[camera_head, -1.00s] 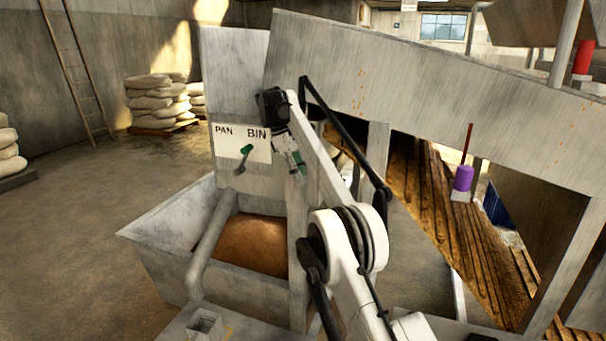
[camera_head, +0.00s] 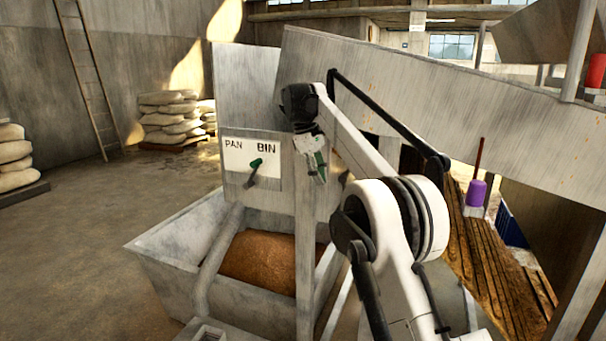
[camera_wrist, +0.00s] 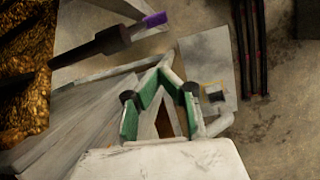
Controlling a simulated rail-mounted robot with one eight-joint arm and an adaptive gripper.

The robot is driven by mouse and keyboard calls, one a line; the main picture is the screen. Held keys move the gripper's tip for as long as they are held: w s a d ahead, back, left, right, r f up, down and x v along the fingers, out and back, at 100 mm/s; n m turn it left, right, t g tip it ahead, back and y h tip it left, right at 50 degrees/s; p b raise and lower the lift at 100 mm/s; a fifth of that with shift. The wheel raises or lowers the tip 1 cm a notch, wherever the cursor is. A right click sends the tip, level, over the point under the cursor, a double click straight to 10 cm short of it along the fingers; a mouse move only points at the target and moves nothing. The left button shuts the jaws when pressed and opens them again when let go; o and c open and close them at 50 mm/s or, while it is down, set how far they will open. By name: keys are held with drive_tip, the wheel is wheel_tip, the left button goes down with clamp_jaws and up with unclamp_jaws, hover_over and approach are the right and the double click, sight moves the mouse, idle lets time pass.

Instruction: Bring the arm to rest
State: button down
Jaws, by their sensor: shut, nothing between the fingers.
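My white arm reaches forward from the lower right in the head view, its elbow raised and bent. My gripper (camera_head: 320,181) hangs down at its far end, in front of the sloping grey chute and right of the PAN/BIN panel (camera_head: 236,172). In the wrist view the green-padded fingers of my gripper (camera_wrist: 160,72) meet at their tips with nothing between them. A lever with a green knob (camera_head: 256,162) stands on the panel, its knob tilted toward the BIN side. In the head view my gripper is apart from this lever.
Below the panel is a grey trough (camera_head: 162,248) with brown grain (camera_head: 258,262). The grey chute (camera_head: 420,100) slopes down to the right behind my arm. A purple block with a red rod (camera_head: 476,192) stands at right. Stacked sacks (camera_head: 170,118) and open floor lie left.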

drive_tip(key=s+d+m+t+y+b, duration=0.1)
drive_tip(key=s+d+m+t+b, duration=0.25)
drive_tip(key=s, duration=0.85)
drive_tip(key=s+d+m+t+y+b, duration=0.1)
drive_tip(key=s+d+m+b, duration=0.25)
drive_tip(key=s+d, duration=0.55)
drive_tip(key=s+d+f+m+t+b, duration=0.1)
drive_tip(key=s+f+m+b, duration=0.1)
drive_tip(key=s+f, duration=0.9)
drive_tip(key=s+d+f+m+t+y+b, duration=0.1)
drive_tip(key=s+f+b, duration=0.3)
drive_tip(key=s+f, duration=0.8)
drive_tip(key=s+m+t, duration=0.1)
drive_tip(key=s, duration=0.3)
drive_tip(key=shift+s+d+f+m, duration=0.15)
drive_tip(key=shift+s+f+m, duration=0.05)
drive_tip(key=shift+s+m, duration=0.2)
